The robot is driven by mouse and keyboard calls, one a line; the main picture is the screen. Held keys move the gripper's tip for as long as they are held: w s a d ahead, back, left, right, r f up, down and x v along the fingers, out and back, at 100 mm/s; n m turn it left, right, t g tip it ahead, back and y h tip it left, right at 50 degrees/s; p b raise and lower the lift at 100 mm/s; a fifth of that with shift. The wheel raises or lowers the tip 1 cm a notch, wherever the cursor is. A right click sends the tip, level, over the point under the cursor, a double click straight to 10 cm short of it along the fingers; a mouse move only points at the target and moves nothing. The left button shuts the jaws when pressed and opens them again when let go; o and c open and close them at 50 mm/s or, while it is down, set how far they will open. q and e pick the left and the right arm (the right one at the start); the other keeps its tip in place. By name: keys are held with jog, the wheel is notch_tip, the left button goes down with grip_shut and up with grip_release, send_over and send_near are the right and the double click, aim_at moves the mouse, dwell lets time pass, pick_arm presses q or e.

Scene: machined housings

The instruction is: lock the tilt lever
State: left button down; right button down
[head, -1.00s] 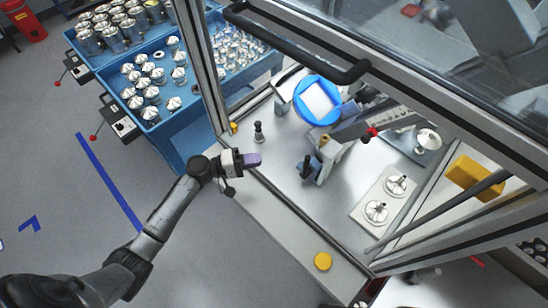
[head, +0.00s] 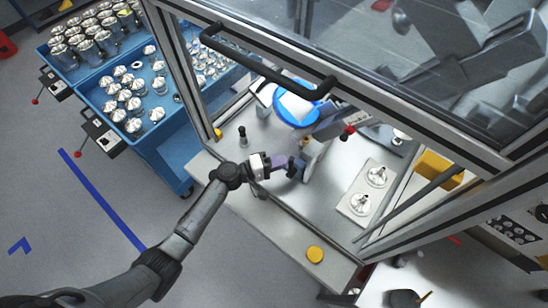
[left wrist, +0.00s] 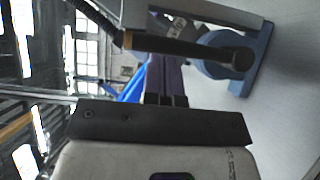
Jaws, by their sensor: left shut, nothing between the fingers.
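My left gripper (head: 283,163) has purple fingers and reaches over the front edge of the machine's steel table. Its fingers are shut with nothing between them; they also show in the left wrist view (left wrist: 163,78). A dark lever beside the fingertips (head: 292,168) is probably the tilt lever, partly hidden in the head view. In the left wrist view this black lever (left wrist: 195,47) runs across just beyond the fingertips, its rounded end in front of a blue-grey bracket (left wrist: 262,55). I cannot tell whether fingers and lever touch. My right gripper is not in view.
A black peg (head: 242,133) stands left of the gripper. A red knob (head: 348,131) and a blue ring (head: 297,112) lie behind. A frame with a black handle (head: 270,65) hangs above. A yellow button (head: 315,254) sits on the front ledge. Blue carts with metal parts stand left.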

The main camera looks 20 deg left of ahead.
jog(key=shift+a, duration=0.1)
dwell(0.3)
pick_arm(q)
jog(key=shift+d, duration=0.15)
jog(key=shift+s+d+r+m, duration=0.1)
jog(key=shift+d+r+m, duration=0.1)
jog(key=shift+m, duration=0.1)
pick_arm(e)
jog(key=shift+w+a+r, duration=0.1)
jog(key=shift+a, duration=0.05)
